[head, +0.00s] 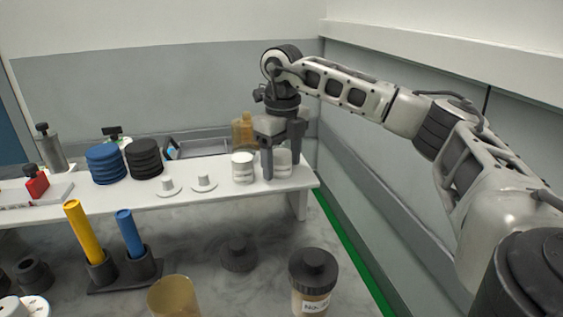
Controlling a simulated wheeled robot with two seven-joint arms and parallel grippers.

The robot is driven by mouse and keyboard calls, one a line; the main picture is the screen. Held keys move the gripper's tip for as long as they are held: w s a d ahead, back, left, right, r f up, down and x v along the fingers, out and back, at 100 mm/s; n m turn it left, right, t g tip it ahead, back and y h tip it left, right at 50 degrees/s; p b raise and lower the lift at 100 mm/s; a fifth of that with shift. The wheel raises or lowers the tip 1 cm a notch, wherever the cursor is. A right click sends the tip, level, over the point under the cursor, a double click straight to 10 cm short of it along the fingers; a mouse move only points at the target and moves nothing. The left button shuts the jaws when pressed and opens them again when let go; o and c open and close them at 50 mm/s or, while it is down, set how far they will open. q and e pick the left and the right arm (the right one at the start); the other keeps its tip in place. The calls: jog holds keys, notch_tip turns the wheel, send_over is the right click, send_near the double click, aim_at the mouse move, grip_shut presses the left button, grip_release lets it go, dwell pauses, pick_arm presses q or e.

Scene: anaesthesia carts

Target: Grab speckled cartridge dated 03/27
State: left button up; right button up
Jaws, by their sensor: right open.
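My right gripper (282,158) points down over the right end of the white shelf (228,188). Its fingers are apart, on either side of a small whitish cylinder (283,163) that they partly hide; I cannot tell whether they touch it. A similar white cylinder (243,168) with faint marks stands just left of the fingers. Both could be cartridges, but speckles and the date 03/27 cannot be made out on either. My left gripper is not in view.
Two white knobbed pieces (203,183), black discs (144,158) and blue discs (106,164) sit along the shelf. An amber bottle (242,132) stands behind the gripper. Below are a black-lidded jar (313,279), an amber cup (174,297) and a yellow tube (84,233).

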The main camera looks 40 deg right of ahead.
jog(key=shift+f, duration=0.25)
jog(key=c, duration=1.1)
jog(key=shift+r, duration=0.1)
